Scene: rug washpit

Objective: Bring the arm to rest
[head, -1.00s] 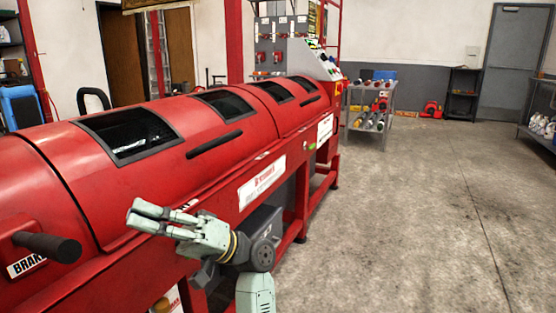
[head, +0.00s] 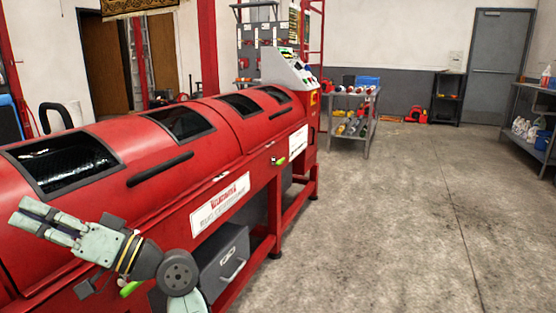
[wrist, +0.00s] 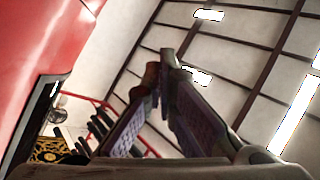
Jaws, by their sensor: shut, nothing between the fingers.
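My gripper (head: 32,220) is at the lower left of the head view, in front of the red machine's side. Its pale green fingers point to the left and lie close together with nothing between them. In the wrist view the two fingers (wrist: 160,75) converge at their tips, with the ceiling behind them. The arm's folded wrist joint shows below and to the right of the gripper. Whether the fingers touch the red machine (head: 150,222) cannot be told.
The long red machine, with dark windows and black handles, fills the left side. A grey box (head: 222,262) sits under it. A cart of bottles (head: 352,112) stands beyond its far end. A shelf (head: 535,125) stands at the right. The concrete floor (head: 400,220) between is clear.

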